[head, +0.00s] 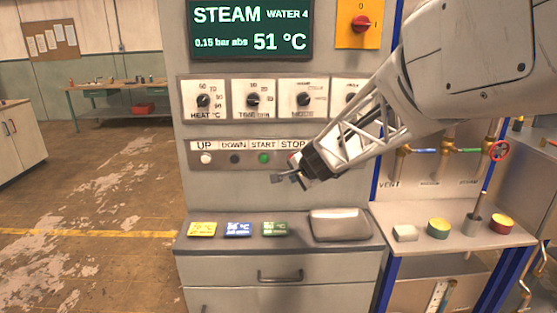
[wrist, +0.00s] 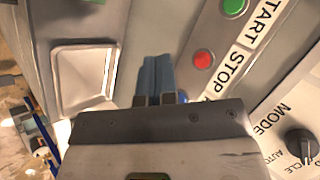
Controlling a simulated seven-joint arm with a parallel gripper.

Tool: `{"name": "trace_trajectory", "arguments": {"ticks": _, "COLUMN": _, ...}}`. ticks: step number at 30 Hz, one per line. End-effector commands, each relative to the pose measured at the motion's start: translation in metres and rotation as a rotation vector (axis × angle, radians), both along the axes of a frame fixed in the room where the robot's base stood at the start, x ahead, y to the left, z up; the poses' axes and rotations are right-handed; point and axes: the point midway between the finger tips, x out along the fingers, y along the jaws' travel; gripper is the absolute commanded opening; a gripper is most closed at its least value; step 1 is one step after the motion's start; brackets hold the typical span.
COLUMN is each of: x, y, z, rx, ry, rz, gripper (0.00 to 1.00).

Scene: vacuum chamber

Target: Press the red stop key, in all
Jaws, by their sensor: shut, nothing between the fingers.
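The red stop key (wrist: 203,59) shows clear in the wrist view, a round button beside the STOP label (wrist: 229,72). In the head view the gripper's end mostly covers that spot. My gripper (wrist: 158,68) is shut and empty. In the wrist view its fingertips are left of the red key, with a gap in the picture between them. In the head view my gripper (head: 287,178) is in front of the panel, at the right part of the button row, its tips below the row. I cannot tell how far the tips are from the panel.
The green start key (head: 264,158) sits left of the stop key's place. A black DOWN key (head: 235,159) and a white UP key (head: 206,158) follow further left. Dials line the panel above. Coloured cards and a grey tray (head: 340,226) lie on the ledge below.

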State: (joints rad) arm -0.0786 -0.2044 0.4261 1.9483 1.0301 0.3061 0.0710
Motion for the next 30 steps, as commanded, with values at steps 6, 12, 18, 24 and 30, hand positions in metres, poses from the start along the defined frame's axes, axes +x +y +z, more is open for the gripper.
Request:
{"name": "trace_trajectory", "arguments": {"ticks": 6, "x": 0.021, "y": 0.001, "z": -0.008, "rx": 0.031, "ry": -0.003, "rz": -0.054, "gripper": 0.0}}
{"name": "trace_trajectory", "arguments": {"ticks": 12, "x": 0.023, "y": 0.001, "z": -0.009, "rx": 0.035, "ry": -0.003, "rz": -0.059, "gripper": 0.0}}
{"name": "trace_trajectory", "arguments": {"ticks": 18, "x": 0.022, "y": 0.001, "z": -0.009, "rx": 0.035, "ry": -0.003, "rz": -0.059, "gripper": 0.0}}
{"name": "trace_trajectory", "arguments": {"ticks": 24, "x": 0.025, "y": 0.001, "z": -0.009, "rx": 0.034, "ry": -0.002, "rz": -0.058, "gripper": 0.0}}
{"name": "trace_trajectory", "arguments": {"ticks": 30, "x": 0.035, "y": 0.001, "z": -0.01, "rx": 0.034, "ry": -0.001, "rz": -0.058, "gripper": 0.0}}
